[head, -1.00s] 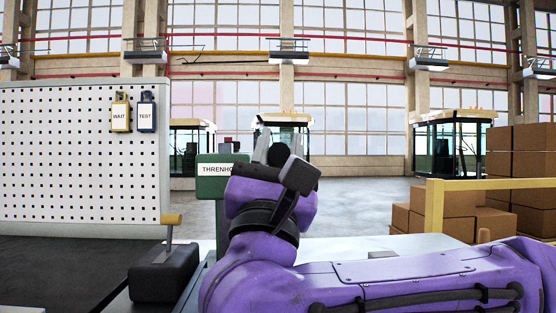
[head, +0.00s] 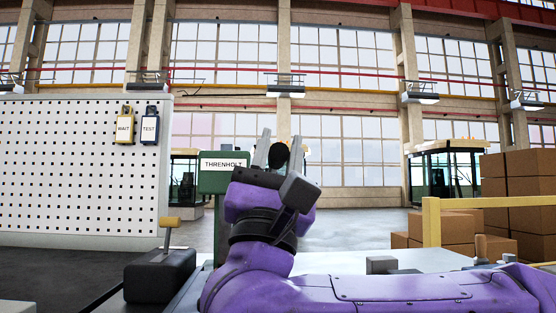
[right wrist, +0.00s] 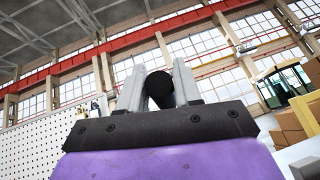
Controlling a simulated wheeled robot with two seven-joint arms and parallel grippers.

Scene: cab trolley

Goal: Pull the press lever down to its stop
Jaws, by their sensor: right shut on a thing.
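The press is a green head on a green post, with a white THRENHOLT label (head: 222,163), just left of my right gripper in the head view. My right gripper (head: 278,153) points upward, with its two grey fingers shut around the black round end of the press lever (head: 279,158). In the right wrist view the black lever end (right wrist: 160,88) sits between the fingers of the gripper (right wrist: 158,86). The rest of the lever is hidden behind the gripper and my purple arm. My left gripper is not in view.
A black box with a yellow-handled lever (head: 171,222) stands at the front left. A pegboard (head: 75,165) carries WAIT and TEST tags. A yellow rail (head: 480,203) and stacked cartons (head: 520,185) are at the right. Open floor lies behind the press.

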